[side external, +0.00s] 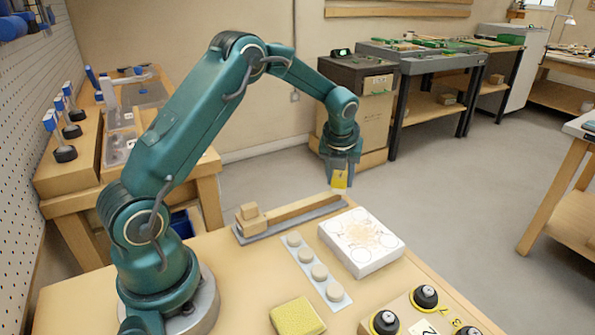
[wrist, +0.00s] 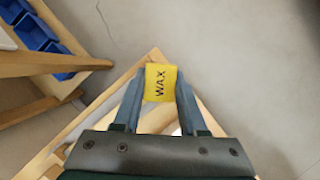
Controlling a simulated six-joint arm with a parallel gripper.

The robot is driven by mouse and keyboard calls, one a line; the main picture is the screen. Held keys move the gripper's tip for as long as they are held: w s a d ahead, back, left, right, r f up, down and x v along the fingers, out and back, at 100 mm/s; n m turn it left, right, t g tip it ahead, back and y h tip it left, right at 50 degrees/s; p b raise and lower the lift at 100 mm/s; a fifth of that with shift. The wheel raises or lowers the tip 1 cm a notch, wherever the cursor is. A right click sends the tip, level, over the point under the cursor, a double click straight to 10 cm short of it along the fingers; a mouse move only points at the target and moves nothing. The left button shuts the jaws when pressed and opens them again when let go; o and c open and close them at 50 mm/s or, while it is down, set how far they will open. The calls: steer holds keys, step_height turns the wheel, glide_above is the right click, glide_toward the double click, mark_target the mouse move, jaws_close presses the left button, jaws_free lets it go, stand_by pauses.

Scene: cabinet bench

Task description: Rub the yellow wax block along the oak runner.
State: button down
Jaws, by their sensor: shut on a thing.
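My gripper (side external: 341,170) is shut on the yellow wax block (side external: 339,181) and points down. In the wrist view the wax block (wrist: 160,82), marked WAX, sits between the two fingers. The oak runner (side external: 300,210) is a long pale wooden strip on a grey base, lying across the far part of the bench. In the side view the wax block appears above the runner's right end, with a gap between them. I cannot clearly make out the runner in the wrist view.
A small wooden block (side external: 250,217) stands at the runner's left end. In front lie a strip with several round pads (side external: 318,271), a white box with a printed top (side external: 362,242), a yellow sponge-like pad (side external: 297,317) and a wooden board with black knobs (side external: 425,298).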

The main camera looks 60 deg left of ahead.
stand_by(0.3)
steer(key=shift+r, duration=3.05)
steer(key=shift+r, duration=1.5)
